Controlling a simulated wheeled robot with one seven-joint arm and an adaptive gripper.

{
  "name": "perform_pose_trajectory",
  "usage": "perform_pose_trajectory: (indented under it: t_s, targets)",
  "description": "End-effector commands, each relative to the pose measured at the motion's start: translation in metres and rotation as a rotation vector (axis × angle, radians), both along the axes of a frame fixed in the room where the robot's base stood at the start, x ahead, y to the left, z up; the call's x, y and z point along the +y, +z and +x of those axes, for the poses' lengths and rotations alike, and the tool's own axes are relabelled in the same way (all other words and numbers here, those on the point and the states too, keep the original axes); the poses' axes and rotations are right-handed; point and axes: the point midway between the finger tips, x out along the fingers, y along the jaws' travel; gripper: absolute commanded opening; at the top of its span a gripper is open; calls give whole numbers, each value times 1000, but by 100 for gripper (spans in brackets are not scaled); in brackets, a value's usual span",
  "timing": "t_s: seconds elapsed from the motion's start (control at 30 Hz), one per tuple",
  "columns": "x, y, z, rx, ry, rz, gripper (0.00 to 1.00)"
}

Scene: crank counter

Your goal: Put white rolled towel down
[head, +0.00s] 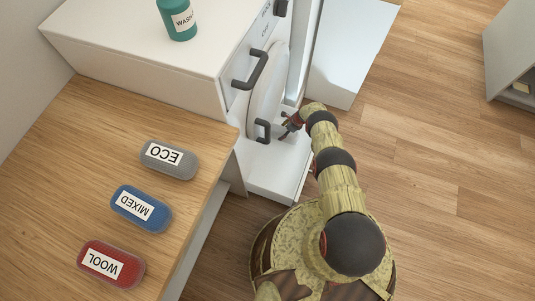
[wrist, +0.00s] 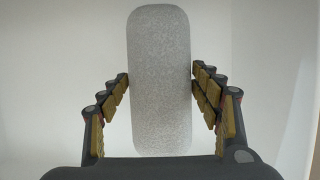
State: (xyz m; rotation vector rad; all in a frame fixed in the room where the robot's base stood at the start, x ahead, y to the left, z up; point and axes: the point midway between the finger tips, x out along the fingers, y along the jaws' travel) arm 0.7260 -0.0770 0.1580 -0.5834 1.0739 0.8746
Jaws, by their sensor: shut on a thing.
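The white rolled towel (wrist: 160,85) stands upright in the picture between the fingers in the wrist view. My gripper (wrist: 160,78) is shut on it, with a padded finger on each side. In the head view my gripper (head: 289,124) is low at the front of the white appliance (head: 215,50), beside its open door and over a white surface (head: 275,175). I cannot clearly make out the towel in the head view. What lies directly under the towel is hidden.
Grey ECO (head: 168,172), blue MIXED (head: 157,223) and red WOOL (head: 127,276) rolls lie on the wooden counter (head: 75,180). A green bottle (head: 177,20) stands on the appliance. Dark handles (head: 249,70) stick out near my gripper. A white panel (head: 345,60) stands right. Open floor lies beyond.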

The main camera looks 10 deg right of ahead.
Motion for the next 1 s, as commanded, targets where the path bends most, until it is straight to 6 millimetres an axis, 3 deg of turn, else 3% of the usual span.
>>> perform_pose_trajectory:
  t_s: [0.17,1.0]
  targets:
    - [12,2,-8,1,-18,3,33]
    - [114,2,-121,2,-14,0,33]
